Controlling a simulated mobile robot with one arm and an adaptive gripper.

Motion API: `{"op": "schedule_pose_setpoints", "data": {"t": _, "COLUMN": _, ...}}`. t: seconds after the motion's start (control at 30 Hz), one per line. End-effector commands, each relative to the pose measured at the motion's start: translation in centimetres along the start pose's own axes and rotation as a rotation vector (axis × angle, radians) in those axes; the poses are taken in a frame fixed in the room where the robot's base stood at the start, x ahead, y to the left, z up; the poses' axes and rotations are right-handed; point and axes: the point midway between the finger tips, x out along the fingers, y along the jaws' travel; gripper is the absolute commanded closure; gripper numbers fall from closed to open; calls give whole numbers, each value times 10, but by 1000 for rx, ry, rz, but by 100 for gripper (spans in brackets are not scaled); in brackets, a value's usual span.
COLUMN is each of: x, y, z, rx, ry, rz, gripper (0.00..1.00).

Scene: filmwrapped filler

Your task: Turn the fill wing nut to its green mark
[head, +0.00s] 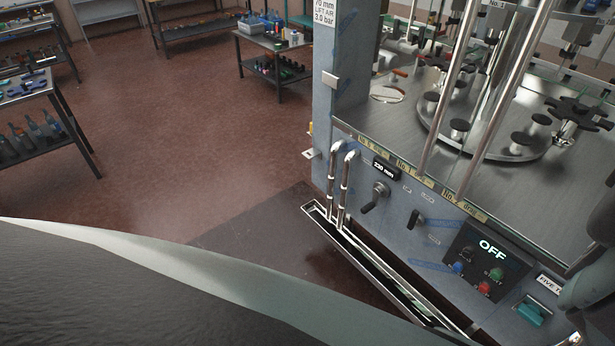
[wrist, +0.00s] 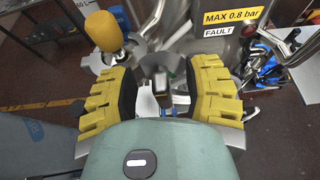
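In the wrist view my gripper (wrist: 162,95) has its two yellow ribbed fingers spread wide apart. A small upright metal piece with a dark block-like end (wrist: 161,82) shows in the gap between them, with clear space on both sides. Grey metal parts spread out behind it. I cannot tell whether this piece is the fill wing nut, and I see no green mark. A yellow rounded knob (wrist: 104,36) stands just beyond the left finger. My gripper is out of the head view.
A yellow MAX 0.8 bar label (wrist: 231,17) sits on metal beyond the right finger. The head view shows the filling machine (head: 400,215) with a panel (head: 485,262) reading OFF, a crank handle (head: 376,197) and bent pipes over a trough (head: 375,270). Open floor lies left.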

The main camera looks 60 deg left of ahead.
Motion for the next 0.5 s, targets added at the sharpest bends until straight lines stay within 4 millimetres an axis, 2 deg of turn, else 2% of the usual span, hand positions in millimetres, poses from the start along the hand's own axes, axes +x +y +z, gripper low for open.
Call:
{"op": "schedule_pose_setpoints", "data": {"t": 0.07, "x": 0, "y": 0, "z": 0, "rx": 1, "ry": 0, "rz": -1, "gripper": 61}}
{"op": "schedule_pose_setpoints", "data": {"t": 0.43, "x": 0, "y": 0, "z": 0, "rx": 1, "ry": 0, "rz": 0, "gripper": 99}}
{"op": "schedule_pose_setpoints", "data": {"t": 0.5, "x": 0, "y": 0, "z": 0, "rx": 1, "ry": 0, "rz": 0, "gripper": 100}}
